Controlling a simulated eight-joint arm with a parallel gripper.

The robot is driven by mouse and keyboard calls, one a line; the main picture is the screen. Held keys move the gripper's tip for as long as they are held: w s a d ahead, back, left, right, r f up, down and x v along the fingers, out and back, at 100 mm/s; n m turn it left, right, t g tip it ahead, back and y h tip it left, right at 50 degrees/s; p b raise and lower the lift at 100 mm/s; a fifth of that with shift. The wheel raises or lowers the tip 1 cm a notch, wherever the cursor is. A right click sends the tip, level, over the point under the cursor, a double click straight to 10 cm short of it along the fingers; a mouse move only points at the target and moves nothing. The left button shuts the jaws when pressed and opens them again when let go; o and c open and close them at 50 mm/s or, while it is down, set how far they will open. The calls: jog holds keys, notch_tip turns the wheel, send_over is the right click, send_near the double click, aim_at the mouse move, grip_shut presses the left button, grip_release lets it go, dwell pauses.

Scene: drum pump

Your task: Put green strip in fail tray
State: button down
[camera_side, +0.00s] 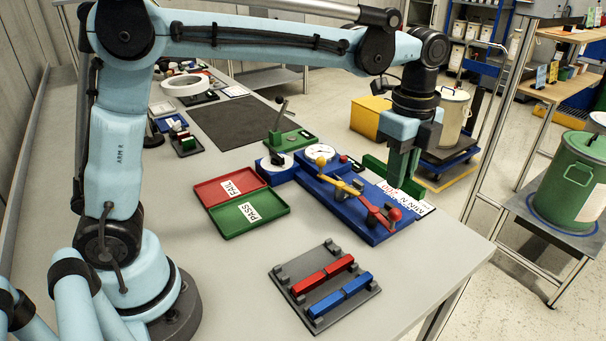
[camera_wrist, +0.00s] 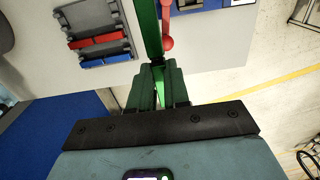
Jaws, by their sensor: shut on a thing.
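My gripper (camera_side: 403,160) is shut on the green strip (camera_side: 373,165) near the far right end of the blue fixture. The strip sticks out on both sides of the fingers in the side view. In the wrist view the green strip (camera_wrist: 149,32) runs away from my gripper (camera_wrist: 158,72) toward the top edge. I cannot tell whether the strip touches the fixture. The fail tray (camera_side: 212,190) is red, labelled FAIL, and lies empty on the table, left of my gripper. A green tray labelled PASS (camera_side: 270,219) adjoins its front side and is also empty.
The blue fixture (camera_side: 375,230) carries a yellow lever, a red knob (camera_side: 394,214) and a dial. A grey rack (camera_side: 295,268) holds red (camera_side: 323,275) and blue strips (camera_side: 340,295). A green-based lever press (camera_side: 290,143) stands behind the trays.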

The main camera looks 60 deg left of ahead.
jog(key=shift+a+r, duration=0.15)
jog(key=shift+r, duration=0.75)
jog(key=shift+a+r, duration=0.2)
jog(key=shift+r, duration=0.7)
jog(key=shift+a+r, duration=0.15)
jog(key=shift+r, duration=0.75)
jog(key=s+a+n, duration=0.1)
jog(key=a+n, duration=0.6)
jog(key=a, duration=0.8)
jog(key=n, duration=1.1)
send_over(236, 186)
notch_tip(236, 186, down, 15)
jog(key=shift+d+f, duration=0.1)
jog(key=shift+f, duration=1.4)
jog(key=shift+f, duration=2)
